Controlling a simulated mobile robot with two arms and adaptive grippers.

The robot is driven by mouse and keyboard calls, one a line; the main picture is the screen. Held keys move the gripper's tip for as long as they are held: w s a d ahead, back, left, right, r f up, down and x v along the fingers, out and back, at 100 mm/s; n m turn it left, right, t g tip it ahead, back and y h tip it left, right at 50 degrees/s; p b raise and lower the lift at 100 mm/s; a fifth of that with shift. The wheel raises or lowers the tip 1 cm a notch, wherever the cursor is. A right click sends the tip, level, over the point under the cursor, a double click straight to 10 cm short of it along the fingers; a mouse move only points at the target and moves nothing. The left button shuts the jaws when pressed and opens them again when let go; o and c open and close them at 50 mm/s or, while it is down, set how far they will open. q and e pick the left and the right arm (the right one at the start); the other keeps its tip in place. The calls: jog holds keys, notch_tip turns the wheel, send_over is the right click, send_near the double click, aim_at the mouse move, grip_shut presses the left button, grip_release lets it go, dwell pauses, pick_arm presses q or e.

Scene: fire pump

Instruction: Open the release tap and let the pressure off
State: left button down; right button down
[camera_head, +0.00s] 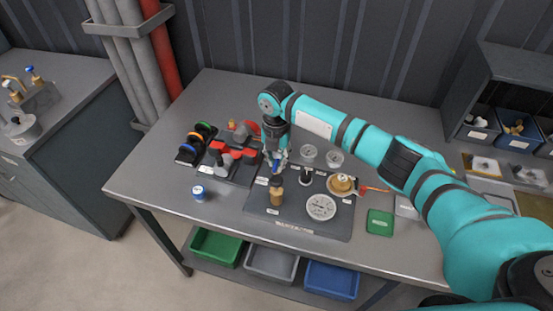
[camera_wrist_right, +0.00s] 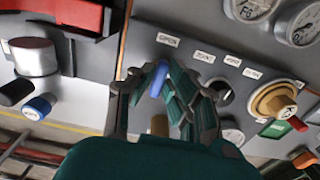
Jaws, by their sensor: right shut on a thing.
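My right gripper (camera_head: 276,166) points down over the dark panel (camera_head: 326,229) on the bench. In the right wrist view its fingers (camera_wrist_right: 166,82) are shut on a small blue lever (camera_wrist_right: 159,80), which looks like the tap's handle. The fingers hide most of the tap. A brass cylinder with a dark top (camera_head: 277,194) stands just in front of the gripper in the head view. A large round gauge (camera_head: 321,207) lies on the panel to the right; its needle is too small to read. My left gripper is out of view.
A brass knob (camera_head: 341,184) sits on the panel, with a red lever (camera_head: 374,188) to its right. A dark unit with red parts (camera_head: 228,165) is close to the gripper's left.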

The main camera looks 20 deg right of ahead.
aim_at(276, 162)
jog(key=shift+r, duration=0.1)
dwell(0.3)
jog(key=c, duration=1.3)
grip_release()
jog(key=shift+c, duration=0.2)
notch_tip(276, 162, up, 12)
